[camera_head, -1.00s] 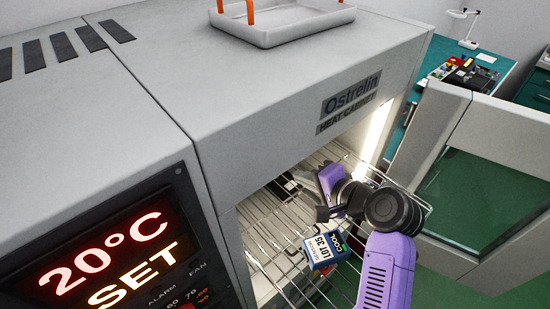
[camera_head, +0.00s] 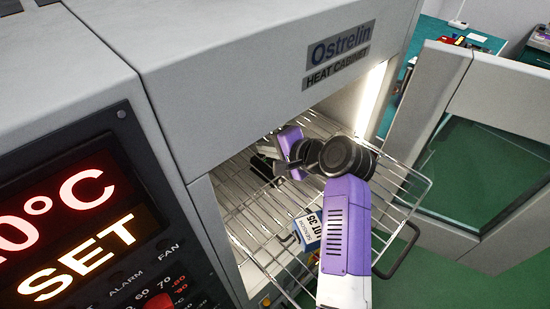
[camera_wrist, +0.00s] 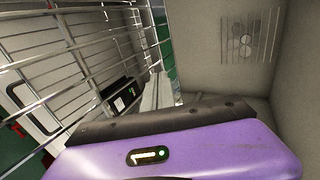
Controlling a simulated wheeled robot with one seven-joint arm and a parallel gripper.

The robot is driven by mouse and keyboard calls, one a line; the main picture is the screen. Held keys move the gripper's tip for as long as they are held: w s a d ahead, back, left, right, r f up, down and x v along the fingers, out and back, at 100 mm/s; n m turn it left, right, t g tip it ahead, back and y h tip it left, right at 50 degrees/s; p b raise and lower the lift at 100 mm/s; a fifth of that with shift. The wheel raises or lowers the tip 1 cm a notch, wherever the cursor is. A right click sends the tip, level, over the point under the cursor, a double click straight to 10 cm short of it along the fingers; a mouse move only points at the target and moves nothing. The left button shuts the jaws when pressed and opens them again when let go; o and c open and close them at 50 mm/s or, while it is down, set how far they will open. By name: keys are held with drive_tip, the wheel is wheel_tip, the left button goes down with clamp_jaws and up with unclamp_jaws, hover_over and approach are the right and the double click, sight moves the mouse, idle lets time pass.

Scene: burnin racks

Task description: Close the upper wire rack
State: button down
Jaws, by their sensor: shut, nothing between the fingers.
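The upper wire rack (camera_head: 248,208) sticks out of the open front of the heat cabinet (camera_head: 235,105). In the wrist view its wires (camera_wrist: 75,45) run along the left side. My gripper (camera_head: 268,165) is shut and empty. It is at the cabinet mouth over the rack, with the purple hand and dark wrist joints behind it. My forearm crosses the rack's front and hides part of it. In the head view I cannot tell whether the fingers touch the wires.
A blue and white LOT 35 tag (camera_head: 309,229) is at the rack, partly behind my forearm. A dark handle (camera_head: 402,252) is at the front. The cabinet door (camera_head: 460,120) with a green window stands open at right. The cabinet's inner wall (camera_wrist: 205,50) has a vent.

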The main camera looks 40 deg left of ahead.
sight(254, 149)
drive_tip(key=a+b, duration=0.2)
drive_tip(key=a, duration=0.1)
drive_tip(key=shift+w+a+f, duration=0.15)
drive_tip(key=shift+w+f, duration=0.05)
drive_tip(key=shift+f, duration=0.15)
drive_tip(key=shift+w+a+r+b, duration=0.1)
drive_tip(key=shift+a+r+b, duration=0.1)
drive_tip(key=shift+a+b, duration=0.4)
drive_tip(key=shift+a, duration=0.1)
